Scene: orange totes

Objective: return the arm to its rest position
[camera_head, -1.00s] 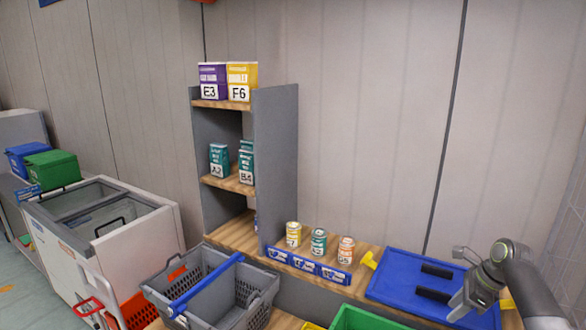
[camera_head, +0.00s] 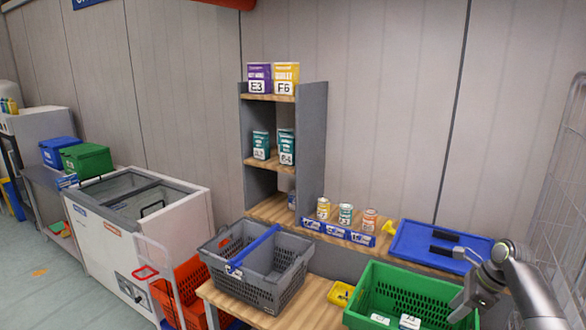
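My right gripper (camera_head: 434,243) shows at the right, its arm coming in from the right edge. Its two black fingers are apart with nothing between them. In the picture they lie over the blue board (camera_head: 410,252) on the wooden counter; I cannot tell the height above it. My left arm and gripper are not in view.
A green basket (camera_head: 372,276) with a few items stands below the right gripper. A grey basket (camera_head: 288,281) with a blue handle is left of it. Several cans (camera_head: 346,214) stand on the counter beside a grey shelf (camera_head: 312,140) with boxes. A white freezer (camera_head: 180,222) stands left.

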